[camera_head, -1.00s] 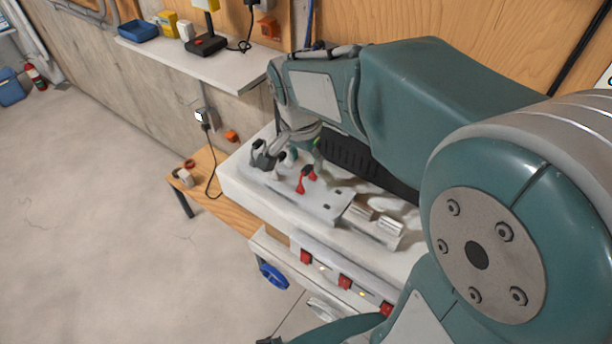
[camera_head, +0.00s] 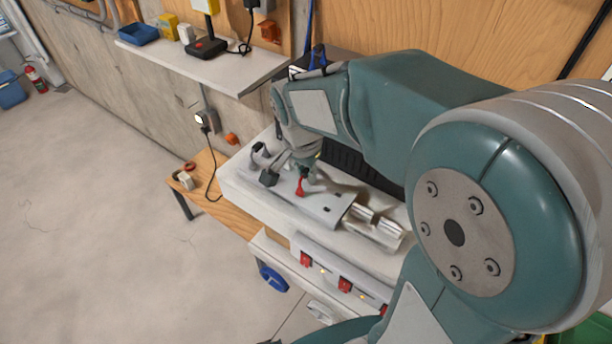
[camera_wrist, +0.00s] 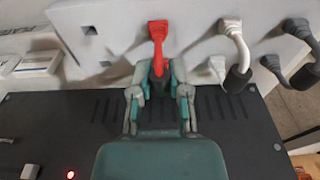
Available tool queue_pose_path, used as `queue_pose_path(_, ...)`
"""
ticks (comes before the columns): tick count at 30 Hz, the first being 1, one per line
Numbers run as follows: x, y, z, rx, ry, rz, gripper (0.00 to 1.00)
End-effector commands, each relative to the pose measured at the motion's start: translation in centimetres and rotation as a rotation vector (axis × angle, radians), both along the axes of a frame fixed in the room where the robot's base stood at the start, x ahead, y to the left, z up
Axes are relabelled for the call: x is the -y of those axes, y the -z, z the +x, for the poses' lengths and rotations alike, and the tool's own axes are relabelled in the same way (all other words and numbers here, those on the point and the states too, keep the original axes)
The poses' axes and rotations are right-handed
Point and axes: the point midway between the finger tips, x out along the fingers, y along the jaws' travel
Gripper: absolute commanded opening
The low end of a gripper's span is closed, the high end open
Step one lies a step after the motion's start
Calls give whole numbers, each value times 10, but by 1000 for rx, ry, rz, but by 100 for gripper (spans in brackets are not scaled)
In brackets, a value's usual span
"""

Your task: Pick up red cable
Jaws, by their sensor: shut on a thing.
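The red cable (camera_wrist: 158,33) shows in the wrist view with its red plug at the light grey panel (camera_wrist: 190,40) and its end running down between my fingers. My gripper (camera_wrist: 159,80) is shut on it, one finger on each side. In the head view the red cable (camera_head: 300,187) is a small red piece on the grey panel (camera_head: 322,208), just below my gripper (camera_head: 304,168). The plug appears to touch the panel; I cannot tell whether it is still seated. The fingers hide the cable's lower part.
A white cable (camera_wrist: 233,45) and black-ended grey cables (camera_wrist: 300,35) stand to the right in the wrist view. A black vented box (camera_wrist: 60,125) lies below. Red switches (camera_head: 306,259) line the bench front. A shelf (camera_head: 210,68) hangs on the wall.

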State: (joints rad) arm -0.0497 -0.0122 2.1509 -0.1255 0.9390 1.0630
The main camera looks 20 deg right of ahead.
Motion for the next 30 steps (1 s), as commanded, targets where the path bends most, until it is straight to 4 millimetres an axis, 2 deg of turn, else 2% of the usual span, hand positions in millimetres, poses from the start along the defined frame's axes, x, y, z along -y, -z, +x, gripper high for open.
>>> queue_pose_path(5,0,-8,0,0,0,0,0)
queue_pose_path(11,0,-35,-2,3,1,1,0)
queue_pose_path(22,-1,-94,-53,4,1,1,0)
queue_pose_path(30,-2,-111,-97,2,0,0,0)
